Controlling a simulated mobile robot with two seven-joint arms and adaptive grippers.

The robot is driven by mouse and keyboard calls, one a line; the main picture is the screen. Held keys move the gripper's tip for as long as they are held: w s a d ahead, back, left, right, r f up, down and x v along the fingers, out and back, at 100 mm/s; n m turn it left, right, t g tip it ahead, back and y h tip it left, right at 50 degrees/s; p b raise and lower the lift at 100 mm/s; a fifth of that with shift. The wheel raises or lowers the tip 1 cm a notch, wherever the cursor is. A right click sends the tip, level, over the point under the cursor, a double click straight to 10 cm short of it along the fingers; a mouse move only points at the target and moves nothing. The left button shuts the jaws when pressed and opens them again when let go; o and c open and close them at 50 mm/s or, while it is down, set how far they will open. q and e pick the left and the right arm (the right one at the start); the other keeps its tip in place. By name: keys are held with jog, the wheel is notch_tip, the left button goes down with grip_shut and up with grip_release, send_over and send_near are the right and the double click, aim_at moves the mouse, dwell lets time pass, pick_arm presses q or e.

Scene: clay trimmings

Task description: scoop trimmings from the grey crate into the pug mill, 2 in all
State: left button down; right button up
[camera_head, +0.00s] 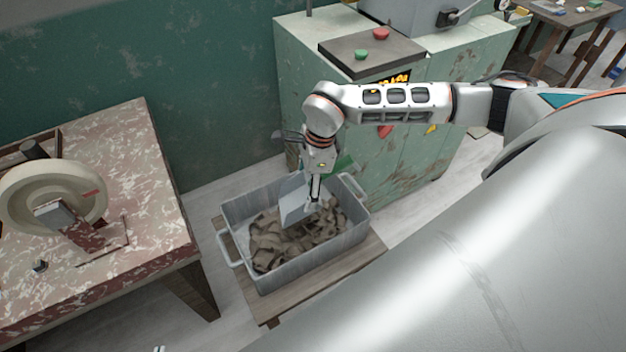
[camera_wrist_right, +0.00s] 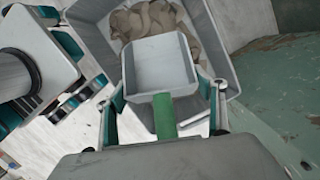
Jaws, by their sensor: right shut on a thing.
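The grey crate (camera_head: 350,238) stands on a low wooden platform and holds brown clay trimmings (camera_head: 275,240); it also shows in the right wrist view (camera_wrist_right: 222,45). My right gripper (camera_head: 314,190) is over the crate, shut on the green handle of a scoop (camera_wrist_right: 165,118). The scoop's grey pan (camera_head: 293,203) hangs inside the crate outline, close above or at the trimmings; I cannot tell whether it touches. In the right wrist view the pan looks empty. The worn green machine (camera_head: 300,75) behind the crate seems to be the pug mill. My left gripper is not in view.
A stained table (camera_head: 130,130) with a wheel-shaped device (camera_head: 45,200) stands to the left of the crate. The wooden platform (camera_head: 365,258) sticks out around the crate. A control box (camera_head: 345,48) with red and green buttons sits on the machine. My right arm covers the right side.

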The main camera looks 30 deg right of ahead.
aim_at(302, 201)
jog(key=f, duration=0.1)
jog(key=f+b, duration=0.1)
jog(key=shift+w+a+f, duration=0.1)
jog(key=shift+a+f, duration=0.15)
jog(key=shift+f, duration=0.05)
jog(key=shift+w+a+f+b, duration=0.1)
jog(key=shift+a+f+b, duration=0.1)
jog(key=shift+f+b, duration=0.55)
jog(key=shift+w+a+f+b, duration=0.1)
jog(key=shift+a+f+b, duration=0.15)
jog(key=shift+f, duration=1.2)
jog(key=shift+w+a+f+b, duration=0.1)
jog(key=shift+a+f+b, duration=0.05)
jog(key=shift+f+b, duration=0.3)
jog(key=shift+a+f+b, duration=0.15)
jog(key=shift+f+b, duration=0.05)
jog(key=shift+f, duration=0.3)
